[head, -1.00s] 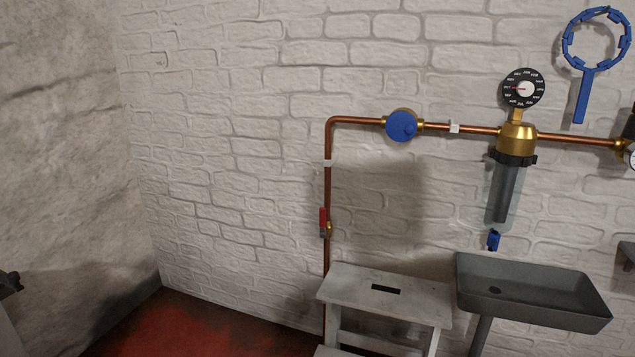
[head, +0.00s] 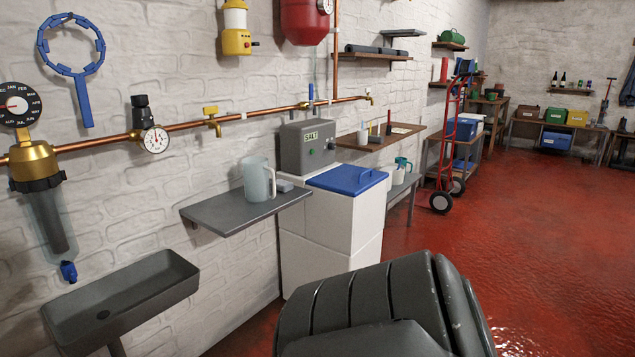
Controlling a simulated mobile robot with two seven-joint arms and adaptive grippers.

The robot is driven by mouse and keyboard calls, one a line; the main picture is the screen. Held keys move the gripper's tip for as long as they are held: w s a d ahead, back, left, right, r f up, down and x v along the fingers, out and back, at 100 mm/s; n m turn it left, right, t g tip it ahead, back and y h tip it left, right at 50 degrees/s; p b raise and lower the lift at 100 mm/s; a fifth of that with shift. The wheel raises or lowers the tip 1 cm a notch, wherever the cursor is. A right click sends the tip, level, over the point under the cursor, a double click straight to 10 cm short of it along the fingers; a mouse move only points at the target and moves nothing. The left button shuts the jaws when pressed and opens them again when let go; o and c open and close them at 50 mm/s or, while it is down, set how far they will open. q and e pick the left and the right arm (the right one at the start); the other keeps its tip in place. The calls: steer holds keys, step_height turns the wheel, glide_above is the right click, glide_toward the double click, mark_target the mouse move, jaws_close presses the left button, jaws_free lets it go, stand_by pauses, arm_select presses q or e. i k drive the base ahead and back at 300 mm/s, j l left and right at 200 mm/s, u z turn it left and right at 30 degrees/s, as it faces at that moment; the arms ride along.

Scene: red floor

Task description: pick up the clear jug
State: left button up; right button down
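The clear jug (head: 257,180) stands upright on a grey wall shelf (head: 225,212), towards the shelf's right half. It is translucent, with its handle on the right side. Neither of my grippers can be seen in the head view, and nothing is touching the jug.
Right of the shelf stands a white cabinet (head: 333,220) with a blue lid and a grey salt unit (head: 307,147). A grey sink (head: 120,297) is at lower left. A copper pipe with a gauge (head: 155,140) runs above. A red hand truck (head: 450,150) stands farther back; red floor (head: 540,220) is open at right.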

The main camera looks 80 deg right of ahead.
mark_target(256, 169)
steer(key=z, duration=2.15)
steer(key=i+l, duration=0.2)
steer(key=l, duration=0.15)
steer(key=i+l+u, duration=0.1)
steer(key=l, duration=0.3)
steer(key=i, duration=0.1)
